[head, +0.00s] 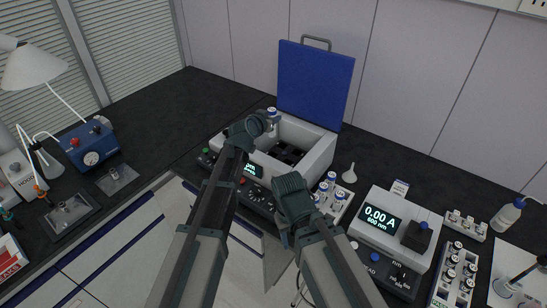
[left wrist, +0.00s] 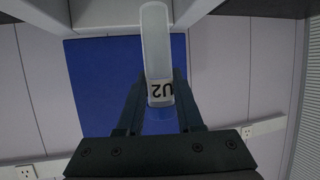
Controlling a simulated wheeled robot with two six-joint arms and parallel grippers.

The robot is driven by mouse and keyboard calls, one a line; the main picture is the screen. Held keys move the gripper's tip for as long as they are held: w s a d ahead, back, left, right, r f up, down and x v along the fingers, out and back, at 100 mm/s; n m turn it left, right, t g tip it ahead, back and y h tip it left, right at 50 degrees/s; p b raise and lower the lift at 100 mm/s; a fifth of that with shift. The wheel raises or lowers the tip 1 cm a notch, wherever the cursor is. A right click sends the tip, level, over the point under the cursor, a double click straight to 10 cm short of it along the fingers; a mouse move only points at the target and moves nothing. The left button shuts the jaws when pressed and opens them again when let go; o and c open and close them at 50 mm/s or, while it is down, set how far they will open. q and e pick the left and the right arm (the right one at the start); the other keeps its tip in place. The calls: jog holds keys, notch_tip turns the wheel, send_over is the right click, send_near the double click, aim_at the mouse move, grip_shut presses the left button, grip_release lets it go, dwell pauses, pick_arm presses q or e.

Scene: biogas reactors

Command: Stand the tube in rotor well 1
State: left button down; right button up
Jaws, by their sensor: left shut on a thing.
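My left gripper (head: 264,119) is shut on a tube (head: 272,113) with a blue cap, above the back left rim of the centrifuge (head: 315,160). In the left wrist view, the tube (left wrist: 156,50) is clear, with a white label reading "U2" upside down, and its blue cap is between the fingers (left wrist: 160,105). The centrifuge's blue lid (head: 315,82) stands open. The dark rotor (head: 288,153) shows inside the bowl; its well numbers are too small to read. My right arm shows, but its gripper is hidden.
A rack (head: 338,203) with several blue-capped tubes stands right of the centrifuge, with a white funnel (head: 349,173) behind. A photometer (head: 385,232) reading 0.00 A and another vial rack (head: 455,275) stand farther right.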

pick_arm(q)
notch_tip(320, 180, down, 10)
jog(key=b, duration=0.9)
jog(key=shift+f+b, duration=0.5)
jog(key=shift+b, duration=0.25)
jog(key=shift+f, duration=0.1)
jog(key=c, duration=0.6)
grip_release()
jog(key=shift+o, duration=0.2)
